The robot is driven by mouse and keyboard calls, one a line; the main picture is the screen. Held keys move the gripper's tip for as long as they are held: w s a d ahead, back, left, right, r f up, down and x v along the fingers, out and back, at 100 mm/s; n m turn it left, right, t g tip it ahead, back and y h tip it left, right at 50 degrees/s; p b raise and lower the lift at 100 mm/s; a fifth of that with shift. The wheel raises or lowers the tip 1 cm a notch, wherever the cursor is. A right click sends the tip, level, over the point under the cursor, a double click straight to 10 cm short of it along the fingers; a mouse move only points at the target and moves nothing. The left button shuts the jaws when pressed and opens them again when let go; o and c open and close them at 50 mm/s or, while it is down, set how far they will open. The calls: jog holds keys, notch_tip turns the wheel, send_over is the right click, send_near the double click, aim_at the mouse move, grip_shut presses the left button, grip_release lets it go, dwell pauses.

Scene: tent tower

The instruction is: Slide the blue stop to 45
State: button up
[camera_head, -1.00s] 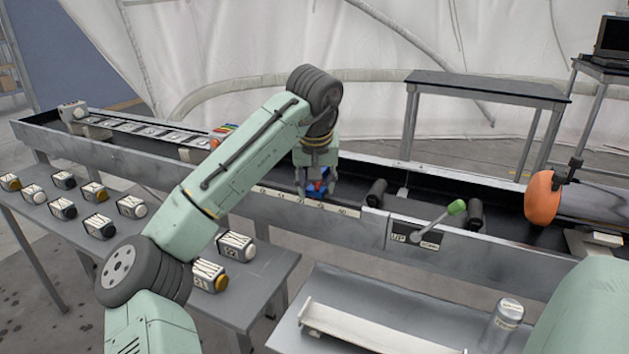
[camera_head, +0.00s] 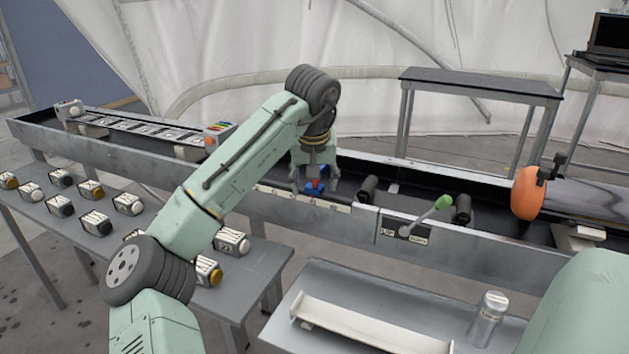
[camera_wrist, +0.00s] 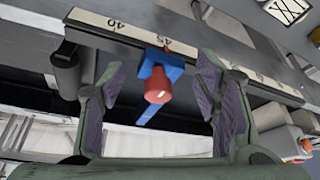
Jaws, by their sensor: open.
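The blue stop (camera_wrist: 146,108) with its red knob (camera_wrist: 160,88) sits at the printed scale (camera_wrist: 140,34) on the trough's edge. In the wrist view, the top end of the stop lies right by the 45 mark, with 40 further left. My gripper (camera_wrist: 162,78) is open, one finger on each side of the knob, with visible gaps between. In the head view, the blue stop (camera_head: 316,186) shows between the fingers of my gripper (camera_head: 314,184), and the numbers are too small to read.
A lever with a green knob (camera_head: 442,202) and rollers (camera_head: 369,189) stand to the right. An orange drum (camera_head: 528,194) is further right. Several labelled blocks lie on the left bench (camera_head: 262,262). A metal can (camera_head: 488,318) and a white tray (camera_head: 370,325) are in front.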

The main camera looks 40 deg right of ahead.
jog(key=shift+r, duration=0.1)
jog(key=v, duration=1.1)
jog(key=shift+a+r, duration=0.15)
jog(key=shift+r, duration=0.2)
jog(key=shift+s, duration=0.1)
